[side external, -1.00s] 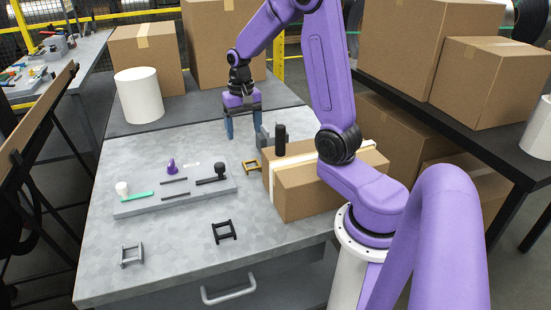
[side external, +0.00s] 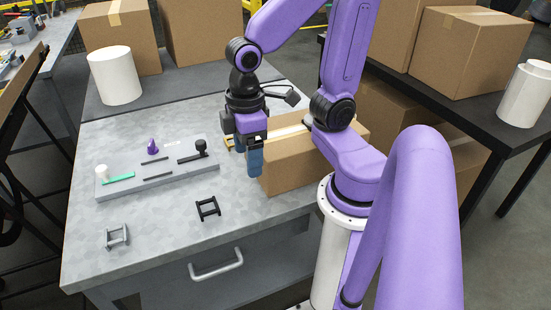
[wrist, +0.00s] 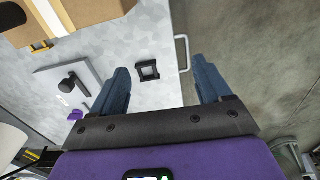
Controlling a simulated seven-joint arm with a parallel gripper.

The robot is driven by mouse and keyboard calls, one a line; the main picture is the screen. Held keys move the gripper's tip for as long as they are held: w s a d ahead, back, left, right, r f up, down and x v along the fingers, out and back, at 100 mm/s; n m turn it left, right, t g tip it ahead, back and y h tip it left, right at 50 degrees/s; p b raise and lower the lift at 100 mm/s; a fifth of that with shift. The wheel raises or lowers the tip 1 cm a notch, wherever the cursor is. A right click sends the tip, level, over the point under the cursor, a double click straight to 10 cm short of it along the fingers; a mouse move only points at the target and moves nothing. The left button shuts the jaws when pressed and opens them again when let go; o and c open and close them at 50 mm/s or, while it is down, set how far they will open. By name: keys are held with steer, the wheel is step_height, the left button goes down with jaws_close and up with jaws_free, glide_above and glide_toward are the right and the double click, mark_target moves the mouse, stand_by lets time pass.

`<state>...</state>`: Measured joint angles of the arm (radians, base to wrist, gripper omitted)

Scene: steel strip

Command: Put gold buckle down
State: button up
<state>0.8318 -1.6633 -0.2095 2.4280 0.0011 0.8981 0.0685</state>
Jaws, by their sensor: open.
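The gold buckle (side external: 229,143) lies on the grey steel table top beside the cardboard box, partly hidden behind my gripper. In the wrist view the gold buckle (wrist: 41,46) shows at the upper left, outside the fingers. My gripper (side external: 248,162) is beside the left face of the box, fingers pointing down. In the wrist view my gripper (wrist: 162,80) is open, with nothing held between its blue fingers. A black buckle (side external: 208,209) lies on the table nearer the front edge and shows beyond the finger gap in the wrist view (wrist: 148,70).
The cardboard box (side external: 300,163) stands close to my gripper's right. A grey board (side external: 130,187) with a purple cone (side external: 152,147), a black knob and thin strips lies to the left. A grey buckle (side external: 117,237) is at the front left. Table around the black buckle is clear.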

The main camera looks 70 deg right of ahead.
steer(key=s+n, duration=0.2)
steer(key=s, duration=0.1)
steer(key=s+n, duration=0.1)
steer(key=s, duration=0.1)
steer(key=shift+s+a, duration=0.1)
steer(key=shift+a, duration=0.15)
steer(key=shift+o, duration=0.4)
steer(key=shift+s+n, duration=0.4)
steer(key=shift+s, duration=0.1)
steer(key=w+d+r+m, duration=0.1)
steer(key=w+d, duration=0.2)
steer(key=w, duration=0.5)
steer(key=w+d+r+m, duration=0.1)
steer(key=w+d, duration=0.3)
steer(key=w, duration=0.5)
steer(key=w+d+m, duration=0.1)
steer(key=w+d, duration=0.2)
steer(key=d, duration=0.5)
steer(key=w+d+m, duration=0.1)
steer(key=w+d, duration=0.2)
steer(key=d, duration=0.6)
steer(key=f, duration=1.7)
steer(key=shift+a+f, duration=0.25)
steer(key=shift+f, duration=0.15)
